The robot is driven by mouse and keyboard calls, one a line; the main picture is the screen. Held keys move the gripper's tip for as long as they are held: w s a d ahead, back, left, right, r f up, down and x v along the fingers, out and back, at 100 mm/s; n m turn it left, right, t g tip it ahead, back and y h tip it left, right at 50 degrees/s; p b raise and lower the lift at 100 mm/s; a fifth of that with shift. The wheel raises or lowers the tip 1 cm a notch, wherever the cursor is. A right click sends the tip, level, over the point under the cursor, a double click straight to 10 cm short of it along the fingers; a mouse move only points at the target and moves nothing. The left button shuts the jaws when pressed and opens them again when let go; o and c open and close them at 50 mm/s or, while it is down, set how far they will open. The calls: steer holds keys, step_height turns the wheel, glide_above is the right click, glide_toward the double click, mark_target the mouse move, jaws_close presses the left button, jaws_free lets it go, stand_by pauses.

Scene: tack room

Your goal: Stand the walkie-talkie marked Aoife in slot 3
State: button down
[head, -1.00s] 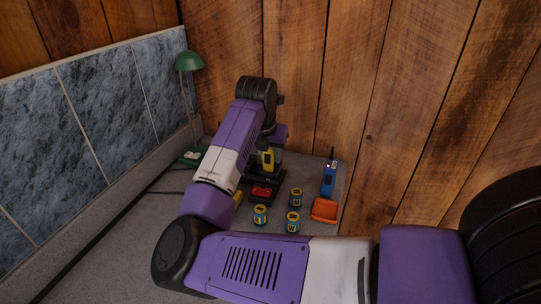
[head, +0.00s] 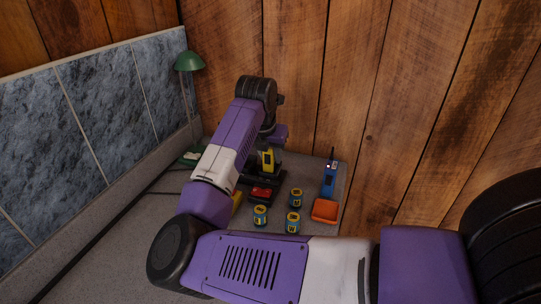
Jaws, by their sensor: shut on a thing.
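My gripper (head: 271,146) is over a black stand (head: 262,181) at the back of the counter, and my arm hides much of it. It is shut on a yellow and dark walkie-talkie (head: 268,161), which looks upright at the stand. I cannot tell whether its foot is inside a slot. A red thing with a dark face (head: 261,193) is at the stand's front. A blue walkie-talkie (head: 329,178) stands upright to the right. No name marking or slot number is readable.
Several blue and yellow cans (head: 296,198) stand in front of the stand. An orange tray (head: 325,211) is near the counter's right edge. A wooden wall closes off the back.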

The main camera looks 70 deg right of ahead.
steer(key=shift+f+b, duration=0.45)
steer(key=shift+f, duration=0.05)
steer(key=c, duration=1.3)
jaws_free()
steer(key=p+v, duration=0.4)
steer(key=v, duration=0.7)
steer(key=shift+p, duration=0.3)
